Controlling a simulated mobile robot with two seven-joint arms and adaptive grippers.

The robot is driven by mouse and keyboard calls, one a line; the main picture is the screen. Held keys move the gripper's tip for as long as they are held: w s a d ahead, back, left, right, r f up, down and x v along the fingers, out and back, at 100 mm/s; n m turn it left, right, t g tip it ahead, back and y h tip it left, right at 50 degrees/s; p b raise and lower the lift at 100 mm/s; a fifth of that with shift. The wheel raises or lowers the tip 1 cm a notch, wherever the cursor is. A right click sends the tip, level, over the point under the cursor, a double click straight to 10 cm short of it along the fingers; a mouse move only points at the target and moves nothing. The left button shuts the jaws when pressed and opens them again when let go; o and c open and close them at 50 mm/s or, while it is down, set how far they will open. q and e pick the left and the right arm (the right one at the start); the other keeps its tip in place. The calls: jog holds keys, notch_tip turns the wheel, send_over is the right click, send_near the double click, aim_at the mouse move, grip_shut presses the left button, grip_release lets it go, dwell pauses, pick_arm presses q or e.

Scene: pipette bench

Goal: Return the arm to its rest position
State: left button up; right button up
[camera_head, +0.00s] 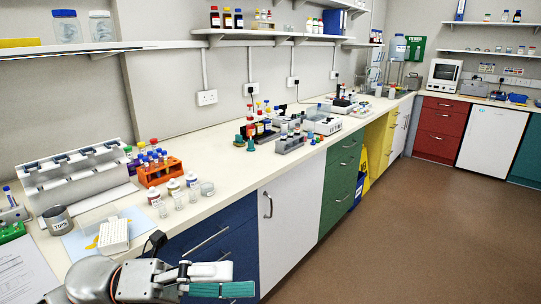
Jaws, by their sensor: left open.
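My left arm comes in at the bottom left of the head view, in front of the bench's near edge. Its gripper (228,280) points right, outside the bench top and in front of the blue drawers (222,243). The gripper is open, and I see nothing held in it. Its fingers overlap from this angle, so the gap between them is hard to see. My right gripper is out of view.
The bench (236,178) carries a white pipette stand (75,180), an orange tube rack (160,171), a TIPS cup (58,220) and a white tip box (113,236) close behind my arm. The floor (400,230) at right is clear.

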pick_arm(q)
jog(key=w+a+f+n+t+y, duration=0.3)
jog(key=f+n+t, duration=0.35)
jog(key=n, duration=0.35)
jog(key=w+a+f+n+t+y, duration=0.3)
jog(key=w+f+n+t+y, duration=0.15)
jog(key=f+n, duration=0.35)
jog(key=w+a+f+n+t+y, duration=0.25)
jog(key=a+f+n+t, duration=0.35)
jog(key=n, duration=0.5)
jog(key=s+a+f+n+g+y, duration=0.1)
jog(key=s+f+n+g+y, duration=0.1)
jog(key=s+f, duration=0.3)
jog(key=s+a+f+n+g+y, duration=0.1)
jog(key=s+f+n, duration=0.3)
jog(key=f, duration=0.7)
jog(key=s+f+n+g+y, duration=0.2)
jog(key=s+f+n+y, duration=0.1)
jog(key=s+f, duration=0.3)
notch_tip(320, 180, down, 2)
jog(key=shift+a+f+g+y, duration=0.1)
jog(key=shift+a+g+y, duration=0.3)
jog(key=shift+y, duration=0.1)
